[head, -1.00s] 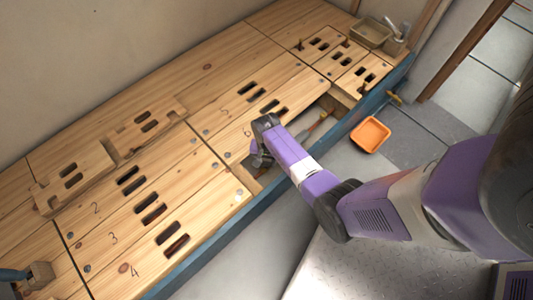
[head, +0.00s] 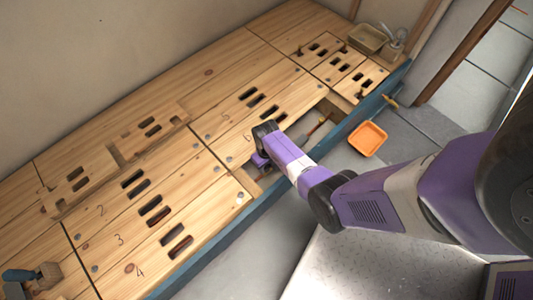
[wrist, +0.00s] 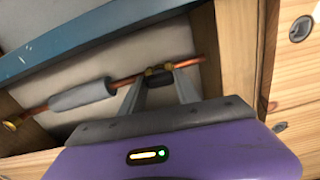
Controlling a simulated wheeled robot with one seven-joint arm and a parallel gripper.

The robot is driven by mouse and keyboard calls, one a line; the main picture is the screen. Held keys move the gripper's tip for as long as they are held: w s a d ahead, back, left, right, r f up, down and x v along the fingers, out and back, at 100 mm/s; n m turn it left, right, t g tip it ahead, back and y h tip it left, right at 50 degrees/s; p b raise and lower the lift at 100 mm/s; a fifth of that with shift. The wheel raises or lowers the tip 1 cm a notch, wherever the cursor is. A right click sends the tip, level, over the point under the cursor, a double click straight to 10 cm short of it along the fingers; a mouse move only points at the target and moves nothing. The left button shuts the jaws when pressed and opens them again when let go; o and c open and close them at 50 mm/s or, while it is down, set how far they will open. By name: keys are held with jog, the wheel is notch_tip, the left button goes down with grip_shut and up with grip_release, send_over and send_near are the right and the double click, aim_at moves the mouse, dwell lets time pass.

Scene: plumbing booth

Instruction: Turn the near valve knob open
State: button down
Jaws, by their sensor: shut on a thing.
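The near valve knob (wrist: 158,78) is a small dark piece on a brass fitting of a copper pipe in the wrist view. My gripper (wrist: 160,82) is shut on this knob, one finger on each side. The fingers cover part of the knob, so how far it is turned cannot be told. The copper pipe (wrist: 125,82) runs across the opening under the floorboards. In the head view my gripper (head: 262,161) reaches into that opening; my wrist hides the knob there.
A grey sleeve (wrist: 82,94) wraps the pipe left of my gripper. Wooden beams (wrist: 235,50) and a blue edge beam (head: 245,208) border the opening. Slotted wooden boards (head: 160,205) surround it. An orange tray (head: 368,138) lies on the grey floor to the right.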

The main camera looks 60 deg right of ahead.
aim_at(267, 167)
jog(key=shift+n, duration=0.6)
jog(key=c, duration=0.9)
grip_release()
notch_tip(267, 167, up, 8)
jog(key=p, duration=0.4)
jog(key=shift+f+p, duration=0.1)
jog(key=shift+p, duration=0.25)
